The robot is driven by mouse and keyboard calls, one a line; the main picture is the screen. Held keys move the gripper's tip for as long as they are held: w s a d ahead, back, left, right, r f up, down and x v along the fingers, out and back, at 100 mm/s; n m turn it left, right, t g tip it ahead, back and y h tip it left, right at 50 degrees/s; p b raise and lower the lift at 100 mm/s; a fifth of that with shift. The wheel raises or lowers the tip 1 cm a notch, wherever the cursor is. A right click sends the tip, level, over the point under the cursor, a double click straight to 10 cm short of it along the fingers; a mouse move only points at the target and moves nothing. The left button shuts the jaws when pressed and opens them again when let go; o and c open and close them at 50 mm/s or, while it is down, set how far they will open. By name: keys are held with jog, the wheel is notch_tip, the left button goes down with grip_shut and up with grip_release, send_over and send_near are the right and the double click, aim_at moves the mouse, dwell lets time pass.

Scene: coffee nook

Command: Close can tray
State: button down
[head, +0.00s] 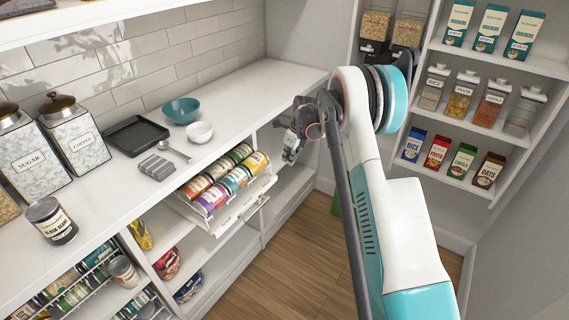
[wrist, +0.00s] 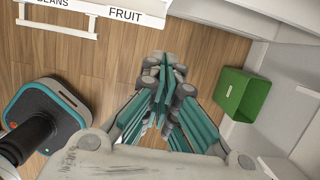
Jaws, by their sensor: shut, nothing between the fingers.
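The can tray (head: 216,224) is a white pull-out tray full of several colourful cans. It sticks out from under the counter in the head view. Its labelled white front, reading "FRUIT" and partly "BEANS", shows at the top left of the wrist view (wrist: 110,10), with a white bar handle below it. My gripper (head: 290,153) is just right of the tray's far end in the head view, apart from it. In the wrist view my gripper (wrist: 163,75) has its teal fingers together with nothing between them, pointing over the floor.
The white counter (head: 235,95) holds canisters, a black tray, a teal bowl, a white bowl and a black beans can (head: 52,221). Wire racks of cans (head: 75,290) are at lower left. A green bin (wrist: 243,94) stands on the wooden floor. Shelves (head: 480,120) are at right.

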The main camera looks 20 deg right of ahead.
jog(key=s+a+t+y, duration=0.45)
jog(key=s+a, duration=0.25)
jog(key=s, duration=0.5)
jog(key=b, duration=0.6)
send_over(261, 196)
notch_tip(261, 196, down, 8)
jog(key=shift+r+h, duration=0.25)
jog(key=shift+h, duration=0.2)
jog(key=shift+t, duration=0.25)
